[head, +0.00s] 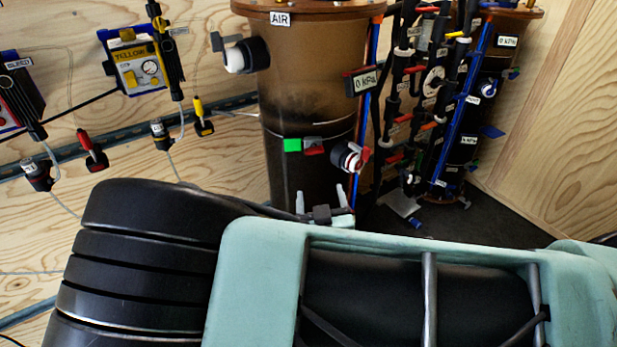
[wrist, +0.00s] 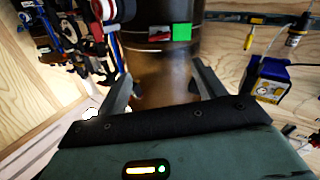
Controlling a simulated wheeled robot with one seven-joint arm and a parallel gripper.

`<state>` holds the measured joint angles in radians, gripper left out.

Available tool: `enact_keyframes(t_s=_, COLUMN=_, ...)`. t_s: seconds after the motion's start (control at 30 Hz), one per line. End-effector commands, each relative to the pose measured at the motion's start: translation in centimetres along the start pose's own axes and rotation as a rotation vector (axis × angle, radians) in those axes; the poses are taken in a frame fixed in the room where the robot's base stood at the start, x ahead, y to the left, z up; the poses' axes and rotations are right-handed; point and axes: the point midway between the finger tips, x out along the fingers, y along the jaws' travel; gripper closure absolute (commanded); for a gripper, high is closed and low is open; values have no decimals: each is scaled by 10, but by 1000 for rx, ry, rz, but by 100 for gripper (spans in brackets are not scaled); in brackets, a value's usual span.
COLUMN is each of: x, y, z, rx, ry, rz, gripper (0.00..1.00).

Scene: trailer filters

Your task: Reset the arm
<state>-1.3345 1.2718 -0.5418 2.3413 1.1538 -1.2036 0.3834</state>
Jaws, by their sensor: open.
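My gripper (head: 320,202) points away from me at the large brown filter vessel (head: 312,90), with its two light fingertips upright and apart. Nothing shows between them. My green and black arm fills the lower part of the head view. In the wrist view my gripper (wrist: 164,76) has its fingers spread, with the vessel (wrist: 160,72) beyond the gap. Whether a fingertip touches the vessel is unclear. The vessel carries a green and red slider (head: 303,146) on a dark band, which also shows in the wrist view (wrist: 171,33).
A red-handled valve (head: 350,157) sticks out of the vessel's right side. Dark piping with gauges (head: 433,75) stands to the right, beside a second vessel (head: 490,80). A yellow box (head: 138,62) and hanging connectors are on the wooden wall at left. Dark floor (head: 500,215) shows at right.

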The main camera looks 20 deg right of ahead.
Motion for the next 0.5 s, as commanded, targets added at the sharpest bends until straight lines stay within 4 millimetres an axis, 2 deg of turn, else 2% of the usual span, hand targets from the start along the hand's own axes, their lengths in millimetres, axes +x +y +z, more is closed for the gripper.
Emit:
enact_keyframes(t_s=0.17, x=0, y=0, z=2, rx=5, ry=-19, rz=4, gripper=31)
enact_keyframes(t_s=0.27, x=-2, y=1, z=12, rx=25, ry=-124, rz=17, gripper=31)
enact_keyframes(t_s=0.37, x=-11, y=-3, z=29, rx=65, ry=-323, rz=24, gripper=31)
enact_keyframes(t_s=0.5, x=-42, y=-22, z=44, rx=123, ry=-662, rz=-27, gripper=31)
